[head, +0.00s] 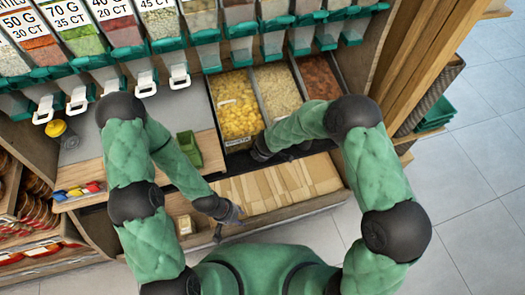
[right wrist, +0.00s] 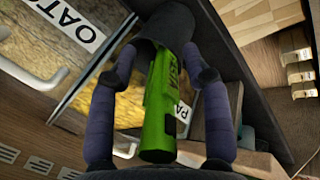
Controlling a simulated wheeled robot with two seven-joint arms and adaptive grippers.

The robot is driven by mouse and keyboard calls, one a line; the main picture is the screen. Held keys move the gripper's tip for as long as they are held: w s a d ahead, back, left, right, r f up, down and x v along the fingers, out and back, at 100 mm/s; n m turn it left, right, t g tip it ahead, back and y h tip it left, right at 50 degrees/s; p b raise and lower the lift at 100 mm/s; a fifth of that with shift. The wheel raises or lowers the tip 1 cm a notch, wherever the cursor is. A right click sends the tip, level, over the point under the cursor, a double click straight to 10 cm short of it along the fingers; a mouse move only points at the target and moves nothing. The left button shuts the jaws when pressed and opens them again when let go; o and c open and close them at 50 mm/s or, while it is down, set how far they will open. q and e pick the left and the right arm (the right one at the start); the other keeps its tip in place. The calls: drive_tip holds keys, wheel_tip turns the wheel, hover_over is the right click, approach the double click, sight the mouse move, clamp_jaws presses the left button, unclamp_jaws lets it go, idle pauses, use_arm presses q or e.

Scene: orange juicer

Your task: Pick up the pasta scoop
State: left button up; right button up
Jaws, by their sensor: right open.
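In the right wrist view, the green handle of a scoop (right wrist: 160,105), which appears to be the pasta scoop, lies between the two fingers of my right gripper (right wrist: 160,58). The gripper is open, with a finger on each side of the handle. A dark rounded part shows at the handle's far end. In the head view, my right gripper (head: 262,148) is at the front edge of the yellow pasta bin (head: 236,95), and the scoop cannot be made out there. My left gripper (head: 231,213) is low over the wooden shelf's left part; its jaws are too small to read.
Bins of pale grain (head: 278,90) and reddish food (head: 318,76) stand right of the pasta. A small green container (head: 190,148) sits on the counter at left. Dispensers with green fronts hang above.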

clamp_jaws()
drive_tip(key=shift+s, duration=0.1)
